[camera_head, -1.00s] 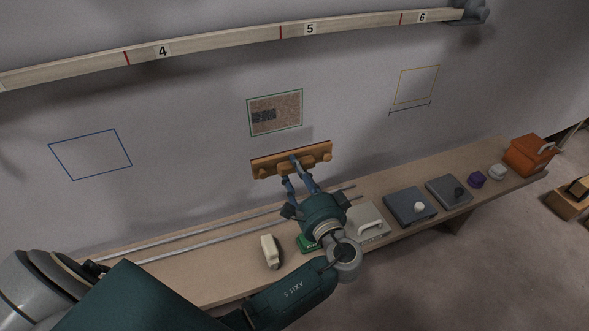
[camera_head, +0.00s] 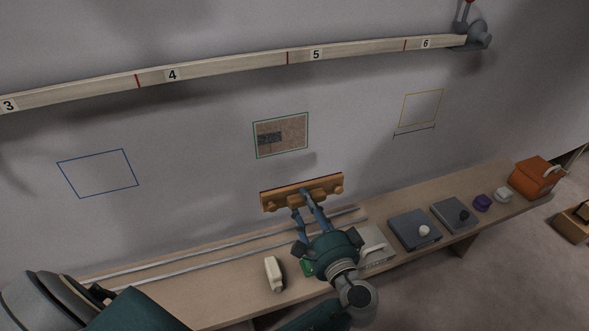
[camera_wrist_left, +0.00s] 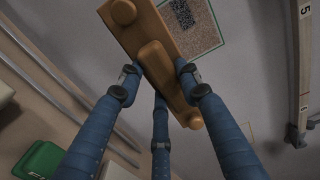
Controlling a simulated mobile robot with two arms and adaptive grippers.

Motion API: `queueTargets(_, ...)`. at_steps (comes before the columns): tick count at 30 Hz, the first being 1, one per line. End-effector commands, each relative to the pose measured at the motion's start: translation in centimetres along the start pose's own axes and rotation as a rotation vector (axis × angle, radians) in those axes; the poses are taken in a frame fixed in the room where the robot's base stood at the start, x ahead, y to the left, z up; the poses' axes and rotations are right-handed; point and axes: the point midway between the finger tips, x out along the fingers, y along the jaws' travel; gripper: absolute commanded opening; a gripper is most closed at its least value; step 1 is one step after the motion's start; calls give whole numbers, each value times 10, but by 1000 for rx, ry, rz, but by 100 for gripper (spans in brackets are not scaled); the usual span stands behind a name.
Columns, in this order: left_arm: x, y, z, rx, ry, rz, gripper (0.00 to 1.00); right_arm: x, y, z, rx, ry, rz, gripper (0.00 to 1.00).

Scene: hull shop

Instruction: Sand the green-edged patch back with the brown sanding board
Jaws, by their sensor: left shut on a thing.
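The green-edged patch (camera_head: 295,130) is on the grey wall, a speckled brown area with a dark grey block at its left. The brown sanding board (camera_head: 330,188) is a long bar with knobs at its ends, just below the patch and apart from its lower edge in the head view. My left gripper (camera_head: 309,203) is shut on the board's middle grip. The left wrist view shows the fingers around that grip on the board (camera_wrist_left: 123,32), with the patch (camera_wrist_left: 200,32) beyond it, partly hidden. Whether the board touches the wall I cannot tell. My right gripper is not in view.
A numbered beam (camera_head: 230,65) crosses the wall above. Blue (camera_head: 98,174) and yellow outlines flank the patch.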

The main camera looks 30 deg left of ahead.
Motion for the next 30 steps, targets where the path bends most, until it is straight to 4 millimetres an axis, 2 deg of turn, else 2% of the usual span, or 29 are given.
queueTargets(5, 0, -14, 0, -1, 0, -3, 11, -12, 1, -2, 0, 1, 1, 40)
queueTargets(13, -1, -65, 0, -1, 0, -3, 11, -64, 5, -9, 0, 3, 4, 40)
queueTargets(21, 52, -74, 24, -8, -5, -7, 11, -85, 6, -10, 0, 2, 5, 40)
queueTargets(30, 78, -72, 38, 0, 0, -5, 11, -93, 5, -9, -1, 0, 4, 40)
